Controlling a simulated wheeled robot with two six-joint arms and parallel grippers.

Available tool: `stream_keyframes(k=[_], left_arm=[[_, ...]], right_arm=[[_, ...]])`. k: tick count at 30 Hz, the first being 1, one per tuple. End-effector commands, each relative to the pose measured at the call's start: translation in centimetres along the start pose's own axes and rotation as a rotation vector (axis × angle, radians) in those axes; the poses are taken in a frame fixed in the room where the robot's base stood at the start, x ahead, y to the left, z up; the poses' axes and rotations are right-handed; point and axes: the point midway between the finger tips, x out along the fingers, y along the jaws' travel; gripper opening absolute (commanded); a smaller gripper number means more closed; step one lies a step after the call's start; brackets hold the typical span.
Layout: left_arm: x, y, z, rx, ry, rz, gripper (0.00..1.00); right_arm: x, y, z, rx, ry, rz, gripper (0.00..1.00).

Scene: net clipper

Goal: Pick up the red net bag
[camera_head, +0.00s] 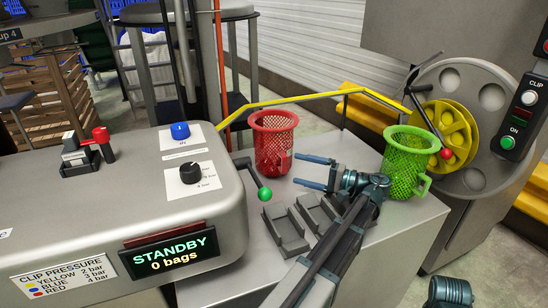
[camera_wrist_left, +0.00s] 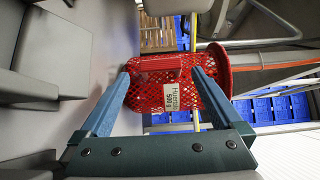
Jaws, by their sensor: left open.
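The red net bag (camera_head: 274,150) stands upright on the grey table, left of my left gripper (camera_head: 297,169). It has an open round rim and a mesh wall. My left gripper is open, its two fingers pointing left at the bag with a small gap in the head view. In the left wrist view the red net bag (camera_wrist_left: 160,98) lies between the directions of the two fingers (camera_wrist_left: 162,72), with a white label reading 500 g and a red handle-like strip facing me. I cannot tell from this view whether the fingertips touch it. My right gripper's jaws are not seen.
A green net bag (camera_head: 405,165) stands right of my left gripper, near the yellow clip wheel (camera_head: 450,132). A lever with a green knob (camera_head: 265,194) is close to the red bag. A yellow rail (camera_head: 300,97) runs behind.

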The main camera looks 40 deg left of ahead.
Motion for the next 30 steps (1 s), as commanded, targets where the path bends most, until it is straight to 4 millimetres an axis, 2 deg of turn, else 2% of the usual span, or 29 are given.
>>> stream_keyframes(k=[4,13,18,24,26,30], left_arm=[[0.9,-0.1,0.1,0.000,-0.002,0.000,1.00],[5.4,0.0,0.1,0.000,-0.002,0.000,1.00],[6.2,0.0,0.0,0.000,0.000,0.000,1.00],[6.2,0.0,0.0,0.000,0.000,0.000,1.00],[6.2,0.0,0.0,0.000,0.000,0.000,0.91],[6.2,0.0,0.0,0.000,0.000,0.000,0.66]], right_arm=[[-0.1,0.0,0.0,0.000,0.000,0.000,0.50],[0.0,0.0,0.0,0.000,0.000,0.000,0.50],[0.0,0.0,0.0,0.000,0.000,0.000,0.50],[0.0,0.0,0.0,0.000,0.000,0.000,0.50],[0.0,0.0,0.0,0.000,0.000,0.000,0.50],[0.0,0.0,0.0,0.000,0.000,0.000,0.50]])
